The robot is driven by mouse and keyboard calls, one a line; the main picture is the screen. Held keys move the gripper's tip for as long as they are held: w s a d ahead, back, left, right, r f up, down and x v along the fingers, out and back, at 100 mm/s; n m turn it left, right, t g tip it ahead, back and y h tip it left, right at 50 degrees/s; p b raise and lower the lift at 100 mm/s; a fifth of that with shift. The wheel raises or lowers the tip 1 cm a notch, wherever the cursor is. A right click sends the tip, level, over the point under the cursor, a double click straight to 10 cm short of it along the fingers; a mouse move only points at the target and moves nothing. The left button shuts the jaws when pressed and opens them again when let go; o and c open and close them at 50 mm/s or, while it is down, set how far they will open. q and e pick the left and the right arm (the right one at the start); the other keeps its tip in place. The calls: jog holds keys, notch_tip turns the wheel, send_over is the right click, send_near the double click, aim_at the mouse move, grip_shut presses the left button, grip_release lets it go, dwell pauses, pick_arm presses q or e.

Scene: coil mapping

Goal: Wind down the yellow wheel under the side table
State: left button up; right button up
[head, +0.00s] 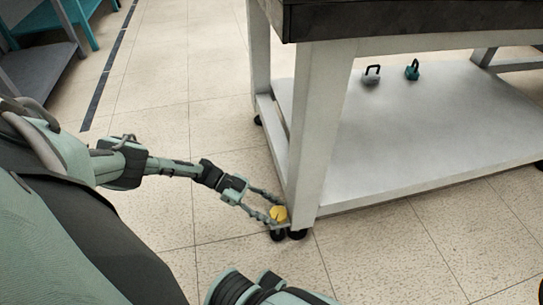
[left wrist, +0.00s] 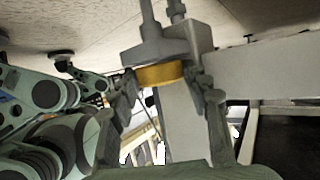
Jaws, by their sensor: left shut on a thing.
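The yellow wheel (head: 279,214) sits low at the front left leg of the side table (head: 308,130), just above the black caster feet (head: 288,234). My left gripper (head: 274,207) reaches in from the left, its two fingers on either side of the wheel. In the left wrist view the yellow wheel (left wrist: 160,75) is a thick disc on a threaded post, between the fingers of my left gripper (left wrist: 165,95), which is shut on it. My right gripper is not in view.
The table's white lower shelf (head: 400,150) holds a grey weight (head: 371,77) and a teal weight (head: 412,70) at the back. A teal and grey shelf unit (head: 45,65) stands at the upper left. The tiled floor between is clear.

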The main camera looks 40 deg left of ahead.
pick_arm(q)
jog(key=o, duration=1.2)
jog(key=shift+c, duration=0.2)
jog(key=shift+s, duration=0.1)
